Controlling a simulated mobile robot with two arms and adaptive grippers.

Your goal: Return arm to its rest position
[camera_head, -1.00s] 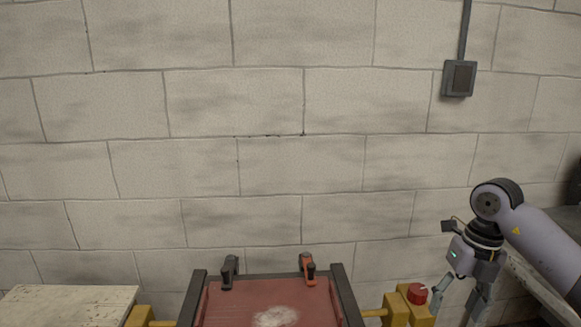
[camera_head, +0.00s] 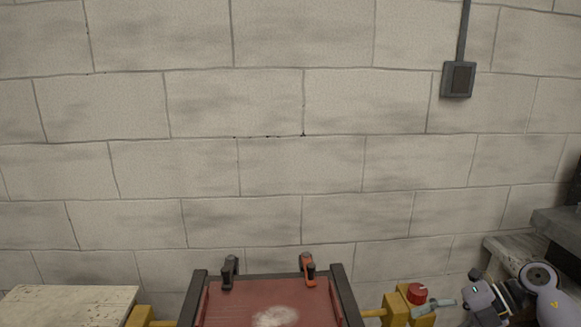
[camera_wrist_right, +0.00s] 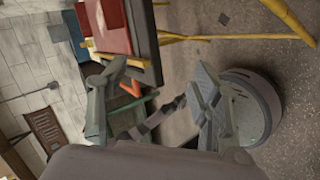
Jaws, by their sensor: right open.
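My right arm (camera_head: 552,305) is low at the bottom right corner of the head view. Its gripper (camera_head: 440,309) points left, with a grey finger beside the red knob (camera_head: 417,292) on the yellow frame; I cannot tell whether they touch. In the right wrist view the two fingers stand wide apart with nothing held between them, so the right gripper (camera_wrist_right: 158,78) is open and empty. My left arm and gripper are not in the head view.
A red board (camera_head: 240,300) in a dark frame (camera_head: 350,305) stands at bottom centre, with a black clamp (camera_head: 229,272) and an orange-handled clamp (camera_head: 307,270). A pale table top (camera_head: 65,305) is at left, a grey ledge (camera_head: 557,232) at right. A block wall (camera_head: 300,160) stands behind.

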